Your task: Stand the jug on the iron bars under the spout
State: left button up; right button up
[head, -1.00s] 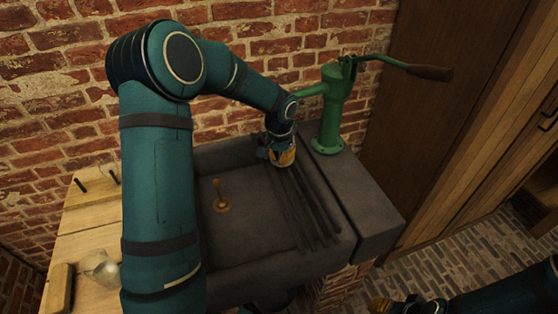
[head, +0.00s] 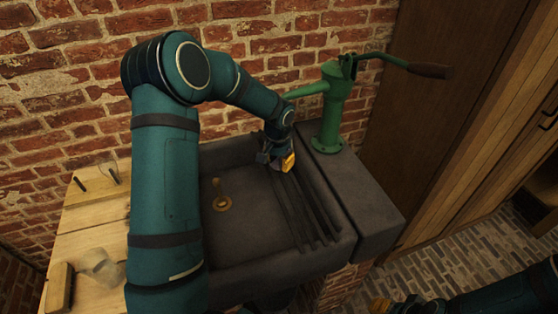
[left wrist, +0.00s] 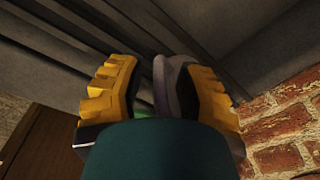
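The iron bars (head: 302,210) run along the right side of the dark stone sink (head: 235,262). The green pump (head: 331,110) stands behind them, its spout (head: 305,90) pointing left towards my left arm. My left gripper (head: 279,160) is low over the far end of the bars, below the spout. In the left wrist view its yellow-padded fingers (left wrist: 158,90) have a narrow gap, with a grey rounded shape beside the right one. I cannot tell whether that is finger or held thing. I cannot make out a jug for certain. My right gripper (head: 382,304) is at the bottom edge, mostly cut off.
A brass plug with an upright stem (head: 221,198) stands in the sink. A wooden board (head: 85,238) at left bears a pale glassy thing (head: 102,266), partly beside my arm, and a wooden block (head: 59,288). The pump handle (head: 428,71) reaches right. The brick wall is close behind.

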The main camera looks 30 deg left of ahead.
pick_arm(q)
jog(key=shift+r, duration=0.15)
notch_tip(320, 180, up, 12)
jog(key=s+p, duration=0.1)
jog(key=shift+s+d, duration=0.15)
jog(key=shift+d, duration=0.1)
dwell(0.6)
